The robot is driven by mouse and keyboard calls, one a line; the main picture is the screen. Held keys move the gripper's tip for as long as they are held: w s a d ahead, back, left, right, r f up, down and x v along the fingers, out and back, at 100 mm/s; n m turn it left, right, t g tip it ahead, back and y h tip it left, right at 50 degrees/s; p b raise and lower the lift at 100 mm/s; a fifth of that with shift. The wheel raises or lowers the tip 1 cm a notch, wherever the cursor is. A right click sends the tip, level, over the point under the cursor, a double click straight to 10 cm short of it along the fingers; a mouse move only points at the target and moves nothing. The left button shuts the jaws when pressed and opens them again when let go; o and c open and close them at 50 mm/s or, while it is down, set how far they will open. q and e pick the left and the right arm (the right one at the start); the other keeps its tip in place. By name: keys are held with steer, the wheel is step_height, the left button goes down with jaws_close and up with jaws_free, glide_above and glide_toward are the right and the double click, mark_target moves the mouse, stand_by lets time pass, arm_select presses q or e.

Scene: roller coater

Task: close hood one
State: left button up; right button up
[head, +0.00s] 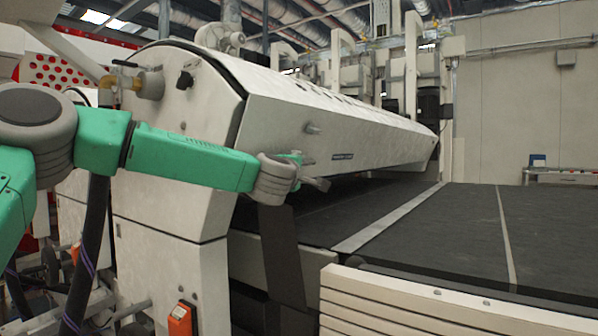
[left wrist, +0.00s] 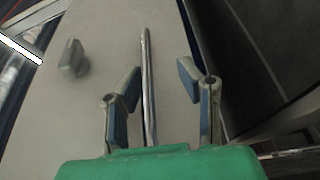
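The hood (head: 345,125) is a long white cover that spans the machine above a dark belt. Its lower edge stands over the belt with a dark gap beneath. My left gripper (head: 311,172) is at the near end of the hood's front face. In the left wrist view my left gripper (left wrist: 158,80) is open, its fingers apart on either side of a thin metal bar (left wrist: 147,85) in front of the hood's pale face. Whether the fingers touch the bar I cannot tell. A grey knob (left wrist: 72,58) sticks out to the left. My right gripper is not in view.
The dark belt (head: 465,230) with a pale stripe runs at the right. A slatted white panel (head: 400,306) stands in front. The machine's white end housing (head: 170,190) is behind my left arm. An orange switch box (head: 182,318) is at the lower left.

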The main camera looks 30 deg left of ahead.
arm_select(q)
steer(key=shift+s, duration=0.2)
steer(key=v, duration=1.1)
steer(key=shift+s+d, duration=0.15)
steer(key=shift+s, duration=0.05)
steer(key=shift+f, duration=0.15)
